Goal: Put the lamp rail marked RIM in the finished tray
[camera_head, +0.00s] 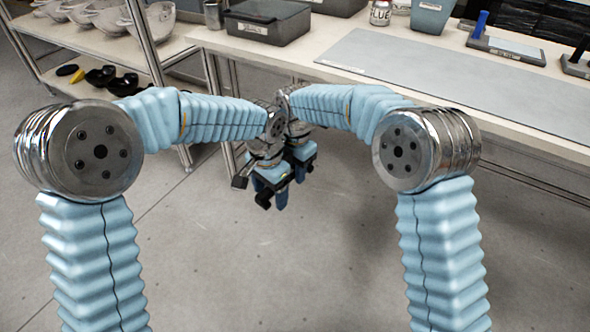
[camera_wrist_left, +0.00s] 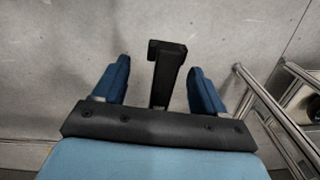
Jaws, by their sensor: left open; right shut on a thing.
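A black bar with a short bent end (camera_wrist_left: 168,80) lies between the two blue fingers of my left gripper (camera_wrist_left: 158,66) in the left wrist view, with a gap on each side. It may be the lamp rail; no RIM mark is legible. In the head view my left gripper (camera_head: 273,197) is open, low in front of the bench. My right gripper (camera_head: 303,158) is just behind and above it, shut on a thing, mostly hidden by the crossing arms. A dark grey tray (camera_head: 265,28) with an unreadable label stands on the bench; I cannot tell whether it is the finished tray.
The bench (camera_head: 245,48) carries a grey mat (camera_head: 430,85), a blue-grey bin (camera_head: 432,16), a glue can (camera_head: 380,14) and a metal cup (camera_head: 213,15). A shelf rack (camera_head: 110,45) with helmet shells stands at left. The grippers hang over open floor, close together.

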